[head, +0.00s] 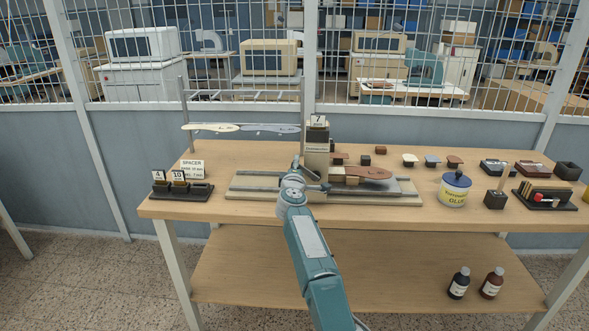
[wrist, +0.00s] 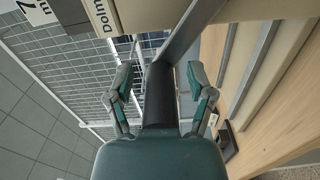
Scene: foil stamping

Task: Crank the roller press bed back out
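The roller press (head: 317,158) stands mid-table with a "7 mm" card on top. Its base rail (head: 250,184) runs left and right. The grey bed (head: 408,187) shows on the right side of the press, with a brown shaped piece (head: 372,172) on it. In the wrist view the grey crank arm (wrist: 190,35) ends in a dark crank handle (wrist: 160,98). My gripper (wrist: 162,78) has one finger on each side of this handle, with gaps showing, so it looks open around it. In the head view my gripper (head: 297,172) is at the press front, partly hiding the crank.
A spacer rack (head: 182,191) with 4 and 10 cards stands at left. A wire rack (head: 240,127) holds shaped pieces behind. A glue jar (head: 454,190), stamps and small boxes fill the right. Two bottles (head: 459,283) stand on the lower shelf.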

